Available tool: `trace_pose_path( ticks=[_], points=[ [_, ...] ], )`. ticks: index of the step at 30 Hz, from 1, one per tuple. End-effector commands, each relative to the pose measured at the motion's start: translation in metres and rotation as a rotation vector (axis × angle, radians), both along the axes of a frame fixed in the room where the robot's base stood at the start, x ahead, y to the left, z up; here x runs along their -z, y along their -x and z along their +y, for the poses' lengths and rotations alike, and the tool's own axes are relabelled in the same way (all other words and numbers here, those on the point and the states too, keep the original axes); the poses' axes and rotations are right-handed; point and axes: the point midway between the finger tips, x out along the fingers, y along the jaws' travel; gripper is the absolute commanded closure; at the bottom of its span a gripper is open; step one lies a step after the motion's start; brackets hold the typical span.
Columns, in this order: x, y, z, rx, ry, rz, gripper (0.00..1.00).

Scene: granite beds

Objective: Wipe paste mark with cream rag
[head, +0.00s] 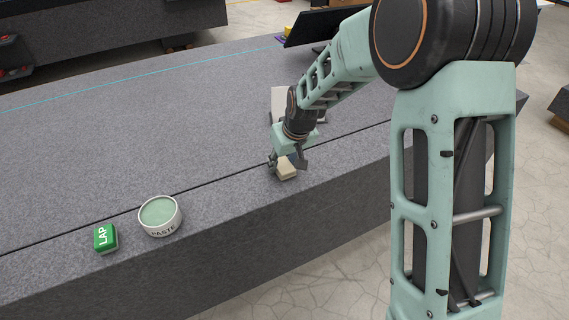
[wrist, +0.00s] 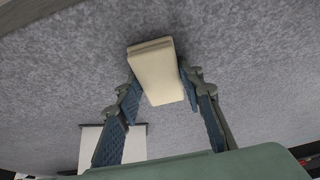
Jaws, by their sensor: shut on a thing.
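The cream rag (head: 287,172) is a small folded block near the front edge of the granite bed (head: 150,130). My gripper (head: 287,163) is shut on it from above, and the rag is at or just over the bed surface. In the wrist view the rag (wrist: 157,72) sits between the two fingertips of my gripper (wrist: 157,82). A round tub labelled PASTE (head: 160,216), with pale green content, stands at the front left. I cannot make out a paste mark on the bed; the rag and my arm may hide it.
A pale flat item (head: 279,100) lies behind my gripper, and a dark screen-like panel (head: 318,24) is at the back. A dark groove runs along the bed. The bed's left middle is clear.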

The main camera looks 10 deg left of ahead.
Motion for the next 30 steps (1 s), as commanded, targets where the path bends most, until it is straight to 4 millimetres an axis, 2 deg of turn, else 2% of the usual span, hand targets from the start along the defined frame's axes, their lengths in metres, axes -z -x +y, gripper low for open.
trace_pose_path(
  ticks=[5,16,30],
  points=[
    [-0.001,0.000,0.000,0.000,-0.001,-0.001,0.84],
    [-0.019,0.000,0.000,0.000,0.000,-0.002,0.84],
    [-0.019,0.000,0.000,0.000,0.000,-0.002,0.84]
  ],
)
